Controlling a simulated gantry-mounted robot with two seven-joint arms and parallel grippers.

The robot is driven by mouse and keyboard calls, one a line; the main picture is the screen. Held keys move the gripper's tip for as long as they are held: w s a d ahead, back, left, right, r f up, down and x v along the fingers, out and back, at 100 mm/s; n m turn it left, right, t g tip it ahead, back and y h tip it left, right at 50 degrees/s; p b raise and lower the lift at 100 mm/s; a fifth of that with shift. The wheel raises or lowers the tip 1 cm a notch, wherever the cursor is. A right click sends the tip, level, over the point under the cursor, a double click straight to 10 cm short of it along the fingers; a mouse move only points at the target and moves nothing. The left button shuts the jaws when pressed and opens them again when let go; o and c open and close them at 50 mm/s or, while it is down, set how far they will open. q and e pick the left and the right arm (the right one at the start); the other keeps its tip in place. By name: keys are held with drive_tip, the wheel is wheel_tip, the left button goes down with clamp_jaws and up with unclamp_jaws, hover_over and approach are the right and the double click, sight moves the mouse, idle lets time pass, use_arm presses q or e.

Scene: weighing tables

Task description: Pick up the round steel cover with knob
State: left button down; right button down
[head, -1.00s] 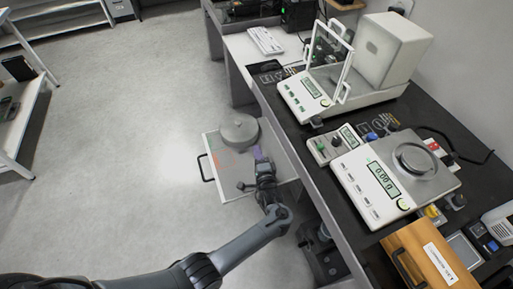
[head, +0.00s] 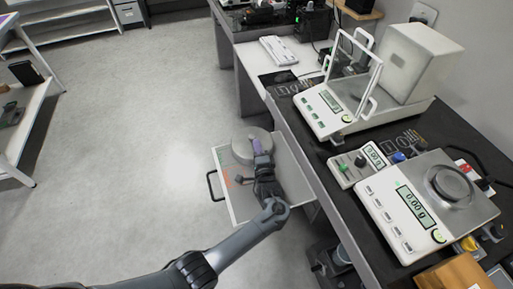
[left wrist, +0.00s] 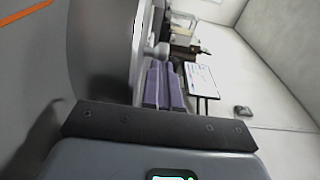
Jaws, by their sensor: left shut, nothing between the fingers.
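The round steel cover (head: 241,150) lies in the pulled-out drawer (head: 232,196). In the head view my left gripper (head: 257,146) overlaps its right part and hides its knob. In the left wrist view the cover (left wrist: 100,45) fills the left side as a large grey disc, with its knob (left wrist: 158,51) just beyond the fingertips. My left gripper's purple fingers (left wrist: 164,84) are together, with nothing between them, beside the cover's face. I cannot tell whether they touch it. My right gripper is not in view.
The dark bench (head: 334,208) rises right of the drawer, with a balance (head: 405,205) and a glass-doored balance (head: 335,112) on it. The drawer's black handle (head: 211,186) faces left. The floor (head: 130,150) to the left is clear.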

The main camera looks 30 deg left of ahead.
sight(250, 147)
use_arm(q)
drive_tip(key=shift+d, duration=0.1)
drive_tip(key=shift+s+a, duration=0.1)
drive_tip(key=shift+a, duration=0.25)
drive_tip(key=shift+a+r+p, duration=0.15)
drive_tip(key=shift+a+p, duration=0.75)
drive_tip(key=shift+a, duration=0.55)
drive_tip(key=shift+d+f, duration=0.1)
drive_tip(key=shift+f, duration=0.1)
